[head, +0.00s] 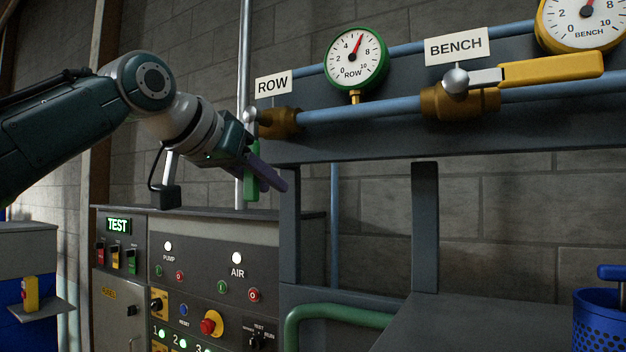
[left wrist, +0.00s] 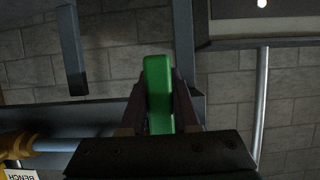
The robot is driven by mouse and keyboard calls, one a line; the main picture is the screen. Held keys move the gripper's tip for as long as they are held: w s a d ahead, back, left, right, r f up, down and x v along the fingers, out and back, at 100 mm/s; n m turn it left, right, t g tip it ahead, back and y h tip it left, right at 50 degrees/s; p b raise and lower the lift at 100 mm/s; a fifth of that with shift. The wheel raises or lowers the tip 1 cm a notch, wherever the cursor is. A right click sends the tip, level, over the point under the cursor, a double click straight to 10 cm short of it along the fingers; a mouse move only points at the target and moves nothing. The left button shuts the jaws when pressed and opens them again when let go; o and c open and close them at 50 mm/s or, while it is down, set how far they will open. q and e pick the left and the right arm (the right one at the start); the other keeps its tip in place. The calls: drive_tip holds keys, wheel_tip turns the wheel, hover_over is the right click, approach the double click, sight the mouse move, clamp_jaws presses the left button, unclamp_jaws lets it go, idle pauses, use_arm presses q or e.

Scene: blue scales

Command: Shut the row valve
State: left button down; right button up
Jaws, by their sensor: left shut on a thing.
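The row valve (head: 280,123) is a brass body on the blue pipe below the white ROW sign (head: 273,85). Its green handle (head: 250,186) points down, across the pipe. My left gripper (head: 268,176) is shut on this handle. In the left wrist view the green handle (left wrist: 158,92) sits between the two dark fingers (left wrist: 160,108). In the head view my gripper hides the upper part of the handle. The green-rimmed ROW gauge (head: 357,57) has its red needle a little right of upright. My right gripper is not in view.
The bench valve (head: 453,103) has a yellow handle (head: 552,70) lying along the pipe at the right. A control panel (head: 225,263) with switches and lamps stands below my left gripper. A blue perforated bin (head: 600,325) is at the lower right.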

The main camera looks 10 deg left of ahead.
use_arm(q)
drive_tip(key=shift+w+a, duration=0.1)
drive_tip(key=shift+a, duration=0.05)
idle(0.3)
drive_tip(key=c, duration=0.9)
unclamp_jaws()
drive_tip(key=v, duration=1)
drive_tip(key=shift+p, duration=0.3)
